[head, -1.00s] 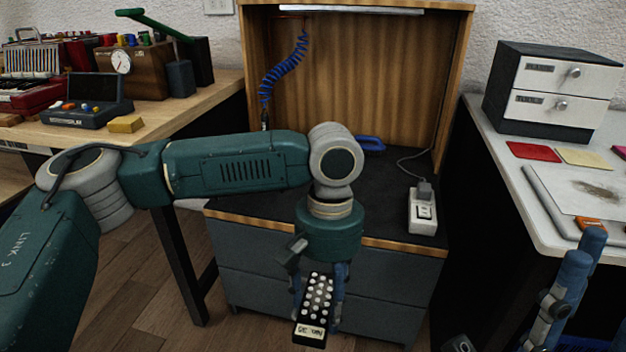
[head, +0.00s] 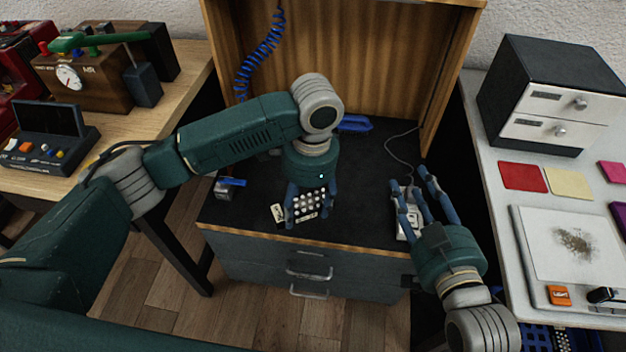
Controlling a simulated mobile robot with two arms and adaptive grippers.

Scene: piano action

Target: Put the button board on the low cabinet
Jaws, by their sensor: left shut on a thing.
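The button board (head: 307,206) is black with rows of white buttons and a pale label at its left end. My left gripper (head: 308,198) is shut on it and holds it lying crosswise at the front of the low cabinet's black top (head: 350,205). I cannot tell whether the board touches the top. The fingers hide part of it. The low cabinet is grey with a wooden front edge and drawers. My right gripper (head: 412,182) is open, its fingers spread above the right part of the cabinet top, partly hiding a white switch box (head: 403,228).
On the cabinet top are a small grey-and-blue item (head: 230,187) at left, a blue-handled thing (head: 355,124) at the back, and a cable. A coiled blue hose (head: 262,55) hangs behind. A white table (head: 492,215) stands right, a wooden bench (head: 185,95) left.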

